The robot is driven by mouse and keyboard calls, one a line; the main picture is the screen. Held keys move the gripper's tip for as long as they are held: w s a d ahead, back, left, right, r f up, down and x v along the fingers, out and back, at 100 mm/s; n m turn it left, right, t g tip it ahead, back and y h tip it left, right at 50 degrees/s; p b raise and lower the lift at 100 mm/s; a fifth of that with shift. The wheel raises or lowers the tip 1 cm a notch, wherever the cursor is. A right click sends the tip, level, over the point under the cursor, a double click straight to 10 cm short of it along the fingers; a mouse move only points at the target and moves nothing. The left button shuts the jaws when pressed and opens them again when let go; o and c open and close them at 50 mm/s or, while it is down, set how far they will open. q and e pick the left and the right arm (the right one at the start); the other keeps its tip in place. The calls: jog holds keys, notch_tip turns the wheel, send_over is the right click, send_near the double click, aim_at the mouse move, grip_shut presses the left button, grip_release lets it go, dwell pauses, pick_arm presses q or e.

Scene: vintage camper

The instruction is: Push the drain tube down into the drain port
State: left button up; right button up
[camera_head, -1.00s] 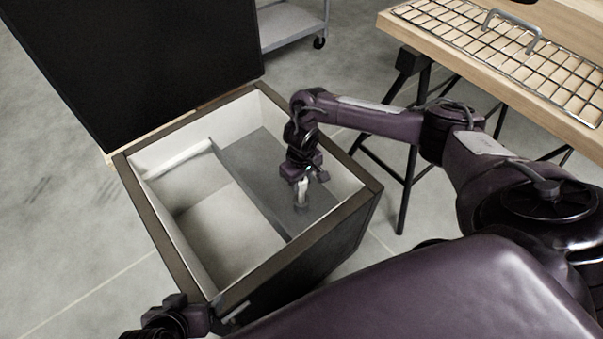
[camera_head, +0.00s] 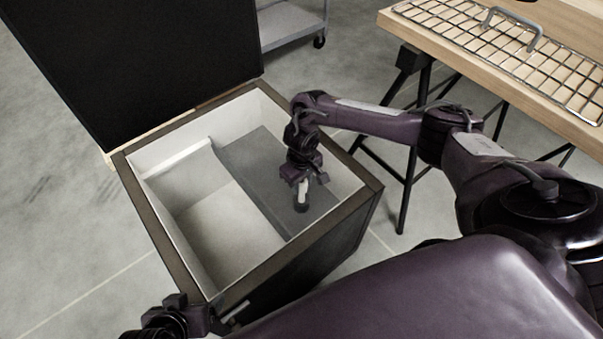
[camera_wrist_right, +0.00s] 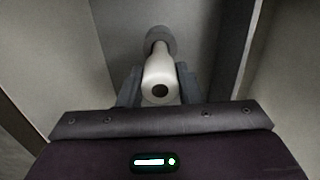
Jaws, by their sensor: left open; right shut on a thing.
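My right gripper (camera_head: 302,181) reaches down into the open bin (camera_head: 166,229), over its dark grey section. It is shut on the pale drain tube (camera_wrist_right: 159,76), with one finger on each side. The tube's near end has a dark round hole facing the wrist camera. Its far end narrows and meets a dark grey round drain port (camera_wrist_right: 157,38); how deep it sits cannot be told. In the head view the dark port (camera_head: 301,207) shows just below the tube. My left gripper (camera_head: 180,311) is open and empty, near the bin's front left corner.
The bin's dark rim surrounds my right wrist. A raised step divides the pale left section from the grey one. A black panel (camera_head: 140,65) stands behind the bin. A wooden table with a wire rack (camera_head: 510,55) is at the right.

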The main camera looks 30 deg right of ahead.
pick_arm(q)
jog(key=shift+f+b, duration=0.45)
pick_arm(e)
jog(key=shift+f, duration=0.95)
dwell(0.4)
jog(key=o, duration=1.2)
notch_tip(320, 180, up, 7)
jog(key=p, duration=0.3)
jog(key=shift+f, duration=0.2)
jog(key=shift+r, duration=0.6)
pick_arm(q)
jog(key=a, duration=0.1)
jog(key=s+a+g+y, duration=0.1)
jog(key=a+g, duration=0.1)
jog(key=a, duration=0.1)
jog(key=shift+s+r+n+y, duration=0.2)
jog(key=shift+r+n+y, duration=0.1)
jog(key=shift+n, duration=0.1)
jog(key=shift+f, duration=0.1)
